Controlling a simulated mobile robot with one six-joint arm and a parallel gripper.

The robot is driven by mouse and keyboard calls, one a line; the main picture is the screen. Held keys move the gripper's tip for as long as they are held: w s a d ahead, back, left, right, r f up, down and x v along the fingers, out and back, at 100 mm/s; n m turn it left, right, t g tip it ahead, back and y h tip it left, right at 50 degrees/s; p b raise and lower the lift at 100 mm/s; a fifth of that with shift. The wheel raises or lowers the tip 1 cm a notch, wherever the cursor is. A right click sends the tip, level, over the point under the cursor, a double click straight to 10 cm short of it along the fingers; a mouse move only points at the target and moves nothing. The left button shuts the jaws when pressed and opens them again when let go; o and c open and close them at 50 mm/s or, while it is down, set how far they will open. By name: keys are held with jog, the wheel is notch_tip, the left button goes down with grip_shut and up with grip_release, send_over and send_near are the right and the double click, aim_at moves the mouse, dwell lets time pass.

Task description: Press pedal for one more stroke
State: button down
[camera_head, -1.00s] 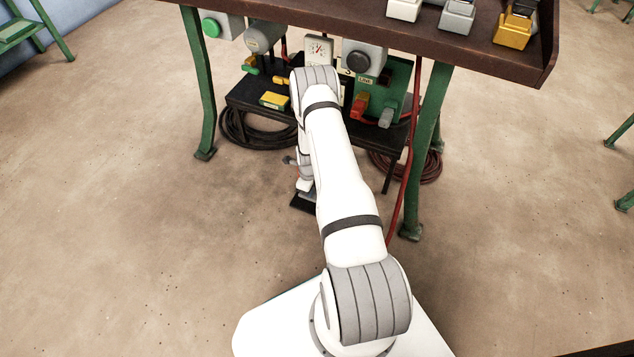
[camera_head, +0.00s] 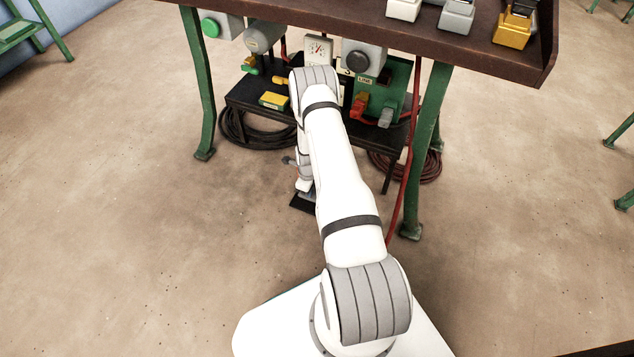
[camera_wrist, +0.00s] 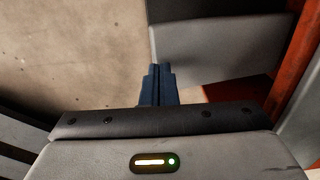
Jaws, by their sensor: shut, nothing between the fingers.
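My gripper (camera_wrist: 160,70) shows in the wrist view with its two dark blue fingers together and nothing between them. A grey block with a dark red face (camera_wrist: 222,48) lies just right of the fingertips; I cannot tell whether they touch it or whether it belongs to the pedal. In the head view my arm reaches forward and down in front of the bench, and it hides most of what is behind it. A small dark flat piece (camera_head: 302,203) shows low by my wrist near the floor; I cannot tell if it is the pedal.
The brown-topped bench (camera_head: 330,12) stands on green legs, with a green button box (camera_head: 211,27) and a dial (camera_head: 318,48) under its front. A red hose (camera_head: 403,190) hangs at right. Floor left is clear.

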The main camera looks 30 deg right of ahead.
jog(key=shift+d+f+b, duration=0.1)
jog(key=shift+f+b, duration=1.4)
jog(key=shift+f, duration=0.1)
dwell(1.4)
jog(key=shift+r, duration=0.1)
jog(key=shift+r+p, duration=1.55)
jog(key=shift+r, duration=0.9)
